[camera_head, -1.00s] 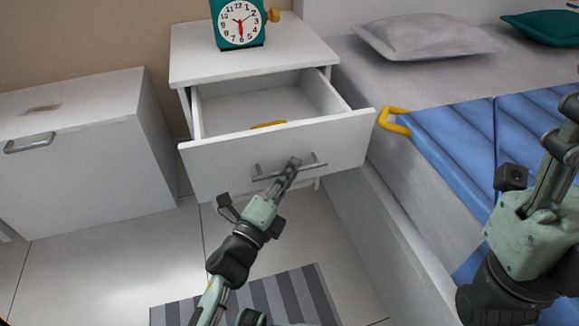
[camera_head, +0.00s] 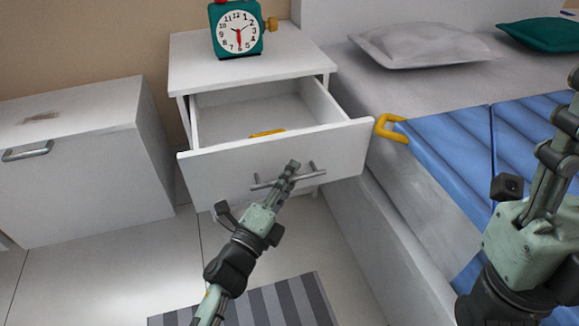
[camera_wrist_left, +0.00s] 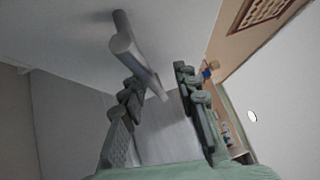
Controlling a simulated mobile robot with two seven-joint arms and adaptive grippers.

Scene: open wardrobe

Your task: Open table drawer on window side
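The white bedside table (camera_head: 290,55) has its upper drawer (camera_head: 280,160) pulled well out, and its inside shows. A grey bar handle (camera_head: 262,184) is on the drawer front. My left gripper (camera_head: 291,170) is at the handle's middle. In the left wrist view its fingers (camera_wrist_left: 160,92) stand apart, with the handle bar (camera_wrist_left: 130,48) reaching in between them, closer to the left finger. Whether a finger touches the bar is unclear. My right gripper (camera_head: 565,135) is at the right edge over the bed, away from the table; its fingertips are not clear.
A green clock (camera_head: 237,30) stands on the table. A yellow object (camera_head: 266,133) lies in the drawer. The bed (camera_head: 405,230) is close on the right, with a yellow handle (camera_head: 390,128) by the blue cover. A white cabinet (camera_head: 80,170) stands left. A striped rug (camera_head: 285,305) lies in front.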

